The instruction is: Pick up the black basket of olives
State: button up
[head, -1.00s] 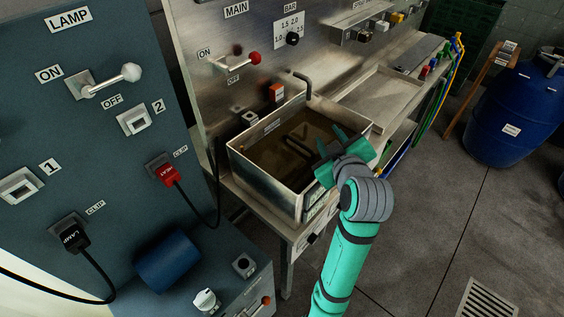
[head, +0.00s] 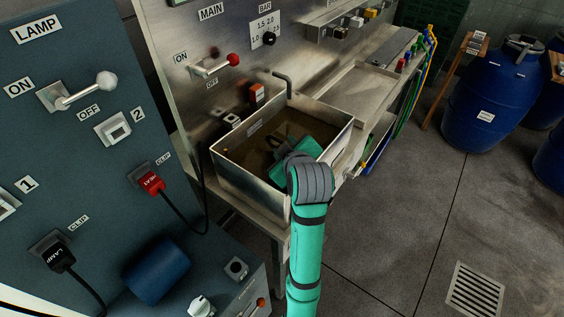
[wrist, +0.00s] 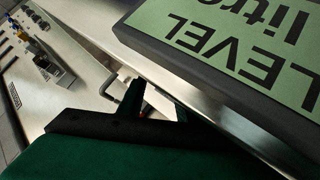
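The black basket of olives cannot be made out for certain. In the head view, a small dark shape (head: 274,141) shows in the brown liquid of the metal basin (head: 242,176), and I cannot tell whether it is the basket. My gripper (head: 276,154) is over the basin, pointing down into it, and its teal body and wrist hide part of the liquid. In the wrist view, two dark fingers of my gripper (wrist: 156,104) stand apart with a gap between them. I see nothing clearly held.
A pale green "LEVEL" panel (wrist: 235,35) is very close in the wrist view. A bent pipe (head: 283,85) rises behind the basin. A shallow metal tray (head: 345,88) lies to the right. Blue barrels (head: 487,100) stand on the open floor at far right.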

aim_at(282, 142)
jog(key=shift+x, duration=2.6)
grip_shut()
